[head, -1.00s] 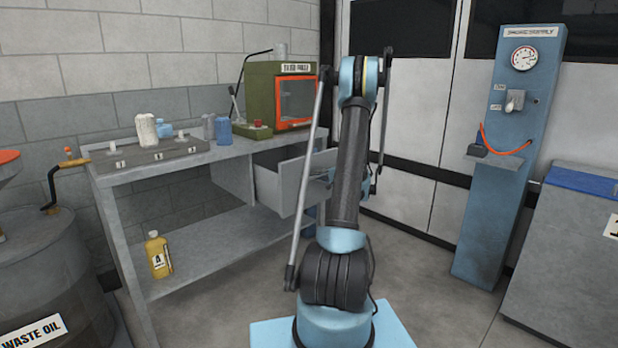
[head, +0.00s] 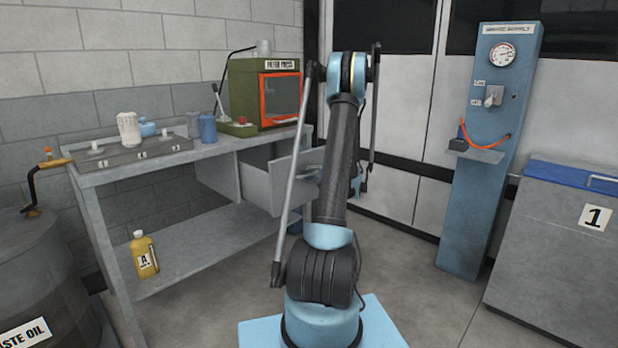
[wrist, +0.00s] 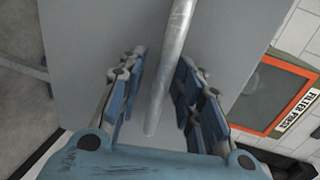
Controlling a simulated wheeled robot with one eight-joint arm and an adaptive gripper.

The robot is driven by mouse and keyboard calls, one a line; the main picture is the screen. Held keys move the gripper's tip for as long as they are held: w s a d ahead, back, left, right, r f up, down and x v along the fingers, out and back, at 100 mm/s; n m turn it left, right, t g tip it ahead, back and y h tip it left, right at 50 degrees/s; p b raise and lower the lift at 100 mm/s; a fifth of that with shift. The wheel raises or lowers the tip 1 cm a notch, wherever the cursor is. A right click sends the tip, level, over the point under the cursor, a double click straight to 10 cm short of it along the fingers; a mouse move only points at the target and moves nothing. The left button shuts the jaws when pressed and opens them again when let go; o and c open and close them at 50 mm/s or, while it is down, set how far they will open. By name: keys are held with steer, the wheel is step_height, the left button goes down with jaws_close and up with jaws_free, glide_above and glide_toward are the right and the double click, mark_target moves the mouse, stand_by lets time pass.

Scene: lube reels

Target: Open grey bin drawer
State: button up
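The grey drawer (head: 285,187) hangs under the workbench and stands pulled out, with its inside partly showing in the head view. Its flat grey front (wrist: 90,50) fills much of the wrist view. A round metal bar handle (wrist: 168,75) runs along that front. My gripper (wrist: 162,58) has its blue-padded fingers on either side of the handle, with gaps visible between the pads and the bar. In the head view my arm hides most of the gripper and the drawer's right end.
The workbench (head: 190,155) carries a green filter press (head: 262,92), bottles and a flat grey case (head: 130,154). A yellow bottle (head: 144,255) stands on its lower shelf. A waste oil drum (head: 40,270) is at left. A blue gauge pillar (head: 490,150) and grey bin (head: 560,260) stand at right.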

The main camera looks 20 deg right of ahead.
steer(key=v, duration=1.2)
steer(key=shift+w+d, duration=0.1)
